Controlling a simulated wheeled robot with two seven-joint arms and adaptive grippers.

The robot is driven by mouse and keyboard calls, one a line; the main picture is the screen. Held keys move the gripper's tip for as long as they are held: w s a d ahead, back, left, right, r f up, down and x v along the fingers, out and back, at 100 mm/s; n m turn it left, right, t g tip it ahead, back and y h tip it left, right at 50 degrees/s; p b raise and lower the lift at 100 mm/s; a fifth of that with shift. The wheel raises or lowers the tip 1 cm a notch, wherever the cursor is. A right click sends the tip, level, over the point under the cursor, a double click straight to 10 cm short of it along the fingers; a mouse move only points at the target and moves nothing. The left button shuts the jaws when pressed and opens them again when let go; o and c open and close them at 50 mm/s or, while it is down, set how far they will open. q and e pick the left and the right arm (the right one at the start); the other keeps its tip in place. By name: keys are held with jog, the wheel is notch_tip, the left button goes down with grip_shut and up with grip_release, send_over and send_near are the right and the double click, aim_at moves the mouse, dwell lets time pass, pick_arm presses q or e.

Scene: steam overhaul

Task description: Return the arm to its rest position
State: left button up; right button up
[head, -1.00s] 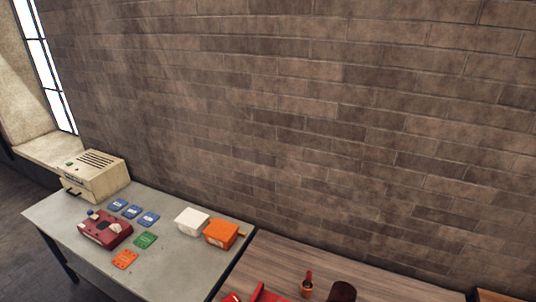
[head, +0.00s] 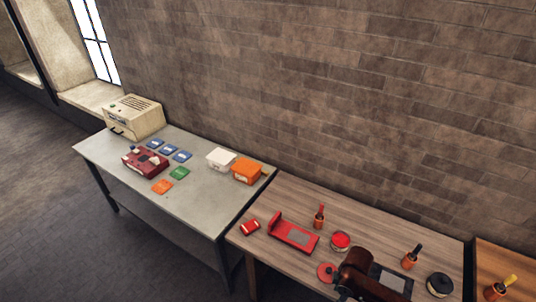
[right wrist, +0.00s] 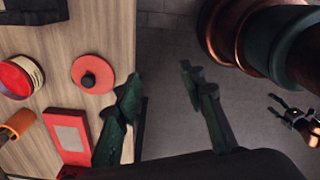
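My right gripper (right wrist: 160,75) shows in the right wrist view with its two dark green fingers spread apart. Nothing is between the fingers, and the floor shows through the gap. It hangs at the edge of the wooden table (right wrist: 112,20), with the red knobbed lid (right wrist: 88,70) to the left of the fingers.
The grey table (head: 205,193) holds a beige machine (head: 136,116), cards and boxes. Floor (head: 50,220) lies open at left.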

jog(key=s+a+f+m+t+y, duration=0.1)
jog(key=s+a+m+t+y, duration=0.1)
jog(key=s+a+m, duration=0.3)
jog(key=s+d+m+t+h, duration=0.2)
jog(key=s+d+m+h, duration=0.1)
jog(key=s+d+m, duration=0.9)
notch_tip(320, 180, down, 35)
jog(key=s+n+g+b, duration=0.2)
jog(key=s+b, duration=0.1)
jog(key=b, duration=0.3)
pick_arm(q)
notch_tip(320, 180, down, 12)
jog(key=s+b, duration=0.1)
jog(key=b, duration=0.4)
jog(key=shift+s+b, duration=0.25)
jog(key=shift+b, duration=0.15)
pick_arm(e)
jog(key=s+f+g, duration=0.1)
jog(key=s+f, duration=1.8)
jog(key=f, duration=0.4)
jog(key=shift+s+d+f+n, duration=0.3)
jog(key=shift+d+f+n, duration=0.05)
jog(key=shift+d+n, duration=0.1)
